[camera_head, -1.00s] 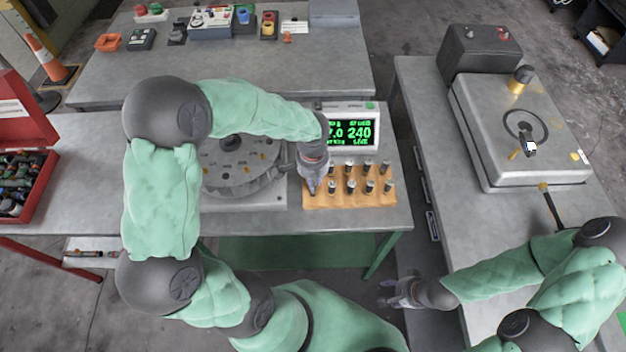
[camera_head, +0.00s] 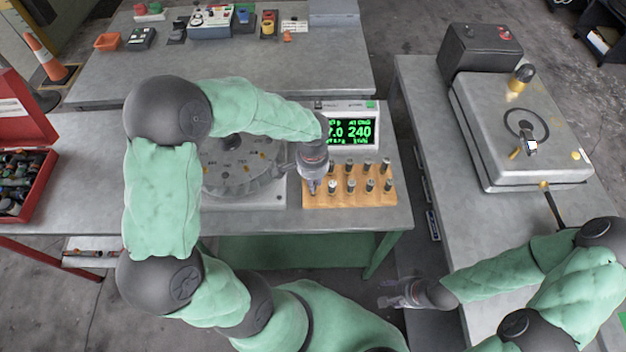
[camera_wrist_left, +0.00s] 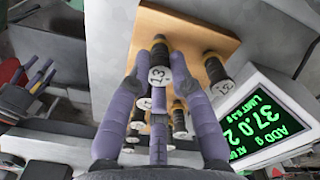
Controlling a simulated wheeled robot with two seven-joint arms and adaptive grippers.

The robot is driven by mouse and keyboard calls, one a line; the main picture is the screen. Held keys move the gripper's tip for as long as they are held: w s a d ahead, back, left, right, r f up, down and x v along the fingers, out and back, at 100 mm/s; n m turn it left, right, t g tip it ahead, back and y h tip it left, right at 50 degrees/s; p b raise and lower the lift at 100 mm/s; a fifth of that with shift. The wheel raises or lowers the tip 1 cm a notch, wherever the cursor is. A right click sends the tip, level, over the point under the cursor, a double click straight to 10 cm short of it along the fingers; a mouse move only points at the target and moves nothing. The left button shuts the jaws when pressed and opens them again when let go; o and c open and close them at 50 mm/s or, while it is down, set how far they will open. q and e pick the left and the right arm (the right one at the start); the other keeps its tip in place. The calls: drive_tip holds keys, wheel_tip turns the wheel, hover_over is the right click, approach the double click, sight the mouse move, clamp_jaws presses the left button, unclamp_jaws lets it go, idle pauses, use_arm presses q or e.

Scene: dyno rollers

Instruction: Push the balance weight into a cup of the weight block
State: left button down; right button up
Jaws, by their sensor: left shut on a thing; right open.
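My left gripper (camera_head: 312,186) is at the left end of the wooden weight block (camera_head: 345,204). In the left wrist view its purple fingers (camera_wrist_left: 161,88) are shut around a dark weight with a pale numbered end (camera_wrist_left: 158,76), and the block (camera_wrist_left: 205,38) shows behind. I cannot tell whether this held weight sits in a cup or is clear of it. Several other dark weights with pale ends stand in rows on the block, one with a yellow band (camera_wrist_left: 216,70) beside the fingers. My right gripper (camera_head: 402,294) is open and empty, left of the right-hand bench.
A display with green digits (camera_head: 350,132) stands right behind the block. A round grey rotor plate (camera_head: 240,168) is left of my gripper. A red toolbox (camera_head: 25,160) stands far left. A metal machine (camera_head: 520,140) occupies the right bench. The bench front edge lies close below the block.

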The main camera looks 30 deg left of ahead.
use_arm(q)
drive_tip(key=shift+f+b, duration=0.3)
drive_tip(key=shift+f, duration=0.15)
drive_tip(key=c, duration=1)
unclamp_jaws()
drive_tip(key=shift+c, duration=0.2)
wheel_tip(320, 180, up, 12)
